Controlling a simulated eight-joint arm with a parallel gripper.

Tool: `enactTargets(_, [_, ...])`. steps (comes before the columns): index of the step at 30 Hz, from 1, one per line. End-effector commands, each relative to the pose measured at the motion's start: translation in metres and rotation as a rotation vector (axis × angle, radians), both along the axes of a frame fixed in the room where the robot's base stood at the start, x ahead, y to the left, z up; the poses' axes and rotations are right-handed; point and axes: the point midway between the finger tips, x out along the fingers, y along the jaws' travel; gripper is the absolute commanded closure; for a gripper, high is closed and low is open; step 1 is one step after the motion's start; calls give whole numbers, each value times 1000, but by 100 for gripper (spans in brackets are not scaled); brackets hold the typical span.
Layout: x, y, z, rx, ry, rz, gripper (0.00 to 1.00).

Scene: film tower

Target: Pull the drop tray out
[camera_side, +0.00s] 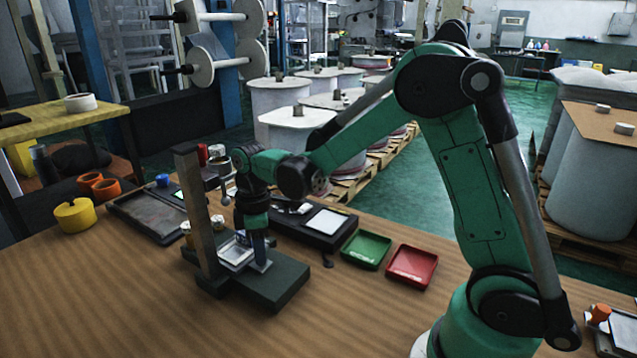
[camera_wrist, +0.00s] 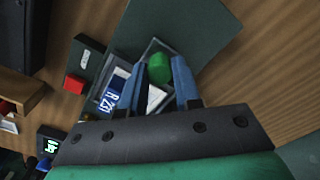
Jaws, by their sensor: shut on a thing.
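The drop tray (camera_side: 236,252) is a pale grey shallow tray on the dark base of the tower (camera_side: 204,225). In the wrist view the tray (camera_wrist: 152,46) shows its grey rim with a green cylinder (camera_wrist: 159,68) inside. My gripper (camera_side: 260,263) points down at the tray's right side in the side view. The exact contact is hidden by the fingers.
A blue display (camera_wrist: 111,95) and a red button (camera_wrist: 74,84) lie left of the tray in the wrist view. A black scale (camera_side: 325,222), a green tray (camera_side: 366,249) and a red tray (camera_side: 412,265) stand to the right. The front table is clear.

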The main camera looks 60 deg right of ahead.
Motion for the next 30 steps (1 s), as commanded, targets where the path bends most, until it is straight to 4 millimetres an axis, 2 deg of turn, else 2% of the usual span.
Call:
enactTargets(21, [-1,0,1,0,0,0,100])
enactTargets(25, [-16,0,1,-1,1,0,100])
enactTargets(30, [-51,0,1,-1,1,-1,100])
